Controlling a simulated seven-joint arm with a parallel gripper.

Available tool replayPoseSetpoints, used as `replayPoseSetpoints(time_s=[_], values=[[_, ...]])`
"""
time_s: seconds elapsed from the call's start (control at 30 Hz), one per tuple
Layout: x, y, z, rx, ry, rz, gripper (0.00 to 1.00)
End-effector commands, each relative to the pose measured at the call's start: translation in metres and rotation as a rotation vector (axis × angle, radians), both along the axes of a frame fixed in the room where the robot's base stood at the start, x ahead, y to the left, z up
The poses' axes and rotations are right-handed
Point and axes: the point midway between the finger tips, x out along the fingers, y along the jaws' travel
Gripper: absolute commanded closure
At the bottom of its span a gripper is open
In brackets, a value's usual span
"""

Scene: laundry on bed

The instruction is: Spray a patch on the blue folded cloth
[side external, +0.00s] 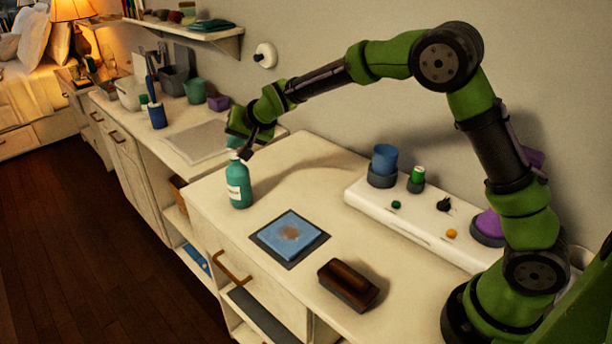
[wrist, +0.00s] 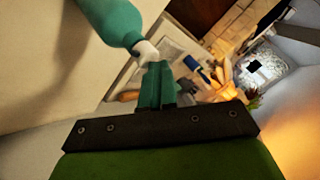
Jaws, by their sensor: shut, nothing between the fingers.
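The blue folded cloth (side external: 291,235) lies flat on a dark square mat (side external: 262,244) on the white cabinet top, with a brownish stain in its middle. A teal spray bottle (side external: 239,184) with a white label stands upright to the left of the cloth. My gripper (side external: 247,152) is at the bottle's top, its fingers shut with nothing between them. In the wrist view the bottle (wrist: 108,20) shows at the upper left, its white neck (wrist: 146,50) close beside the fingertips (wrist: 157,72). I cannot tell whether they touch.
A dark brown brush or block (side external: 348,284) lies to the right of the cloth. A white raised unit (side external: 400,220) along the wall carries a blue cup (side external: 384,160), a small green jar (side external: 416,178) and knobs. The cabinet top between bottle and unit is clear.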

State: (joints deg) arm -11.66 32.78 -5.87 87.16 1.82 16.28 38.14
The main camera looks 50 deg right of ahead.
Motion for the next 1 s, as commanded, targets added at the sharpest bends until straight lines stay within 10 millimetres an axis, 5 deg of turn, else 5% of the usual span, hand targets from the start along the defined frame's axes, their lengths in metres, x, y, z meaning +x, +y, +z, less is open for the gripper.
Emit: replayPoseSetpoints(time_s=[0.37, 1.0], values=[[-0.003, 0.000, -0.010, 0.000, 0.018, -0.001, 1.00], [-0.003, 0.000, 0.011, -0.001, 0.014, -0.001, 1.00]])
